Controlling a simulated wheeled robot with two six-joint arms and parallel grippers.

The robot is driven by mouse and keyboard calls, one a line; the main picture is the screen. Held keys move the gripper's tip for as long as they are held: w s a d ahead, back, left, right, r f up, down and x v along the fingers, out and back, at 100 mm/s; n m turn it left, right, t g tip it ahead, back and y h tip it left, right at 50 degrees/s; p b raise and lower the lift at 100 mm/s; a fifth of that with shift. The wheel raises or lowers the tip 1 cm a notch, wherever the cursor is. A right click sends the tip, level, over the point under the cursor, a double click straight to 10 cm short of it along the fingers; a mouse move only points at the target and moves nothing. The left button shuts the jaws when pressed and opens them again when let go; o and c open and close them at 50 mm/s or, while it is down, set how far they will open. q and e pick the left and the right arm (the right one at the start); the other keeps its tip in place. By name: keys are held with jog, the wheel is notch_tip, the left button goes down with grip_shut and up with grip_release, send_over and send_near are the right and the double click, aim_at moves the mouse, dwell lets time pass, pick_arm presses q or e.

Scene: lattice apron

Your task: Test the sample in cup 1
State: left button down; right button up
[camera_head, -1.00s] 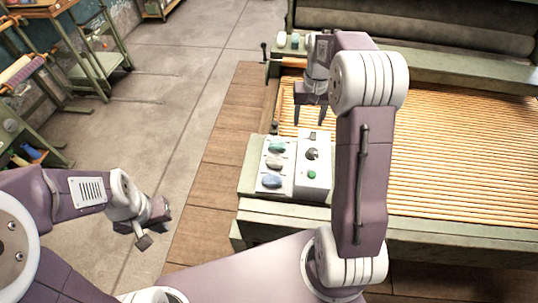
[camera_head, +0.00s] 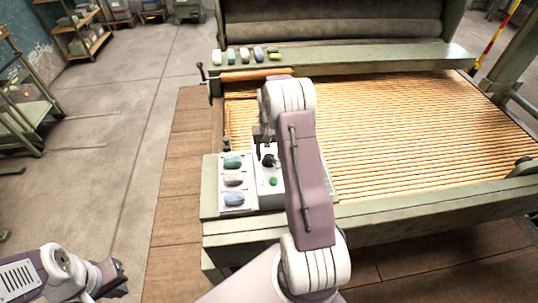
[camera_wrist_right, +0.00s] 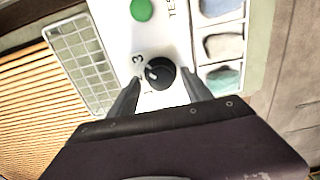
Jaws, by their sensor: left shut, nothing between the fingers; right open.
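A white test panel (camera_wrist_right: 178,40) carries a black knob (camera_wrist_right: 160,73), a green button (camera_wrist_right: 141,10) and partly visible "TEST" lettering. A "3" is legible beside the knob; its exact setting is unclear. In the head view the knob (camera_head: 269,160) and button (camera_head: 273,181) sit right of a white tray (camera_head: 222,187) with a green sample (camera_head: 233,161), a whitish sample (camera_head: 233,180) and a blue-grey sample (camera_head: 234,198). My right gripper (camera_wrist_right: 160,94) is open, its fingers on either side of the knob; contact is unclear. My left gripper (camera_head: 112,278) is shut and empty, low at the left.
A slatted wooden bed (camera_head: 400,140) fills the right side. Several small coloured items lie on the green back ledge (camera_head: 340,58), with a wooden roller (camera_head: 256,75) in front. A wire grid (camera_wrist_right: 82,65) lies beside the panel. Open floor (camera_head: 110,170) is at the left.

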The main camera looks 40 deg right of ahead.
jog(key=shift+a+f, duration=0.1)
jog(key=shift+f, duration=0.05)
grip_shut()
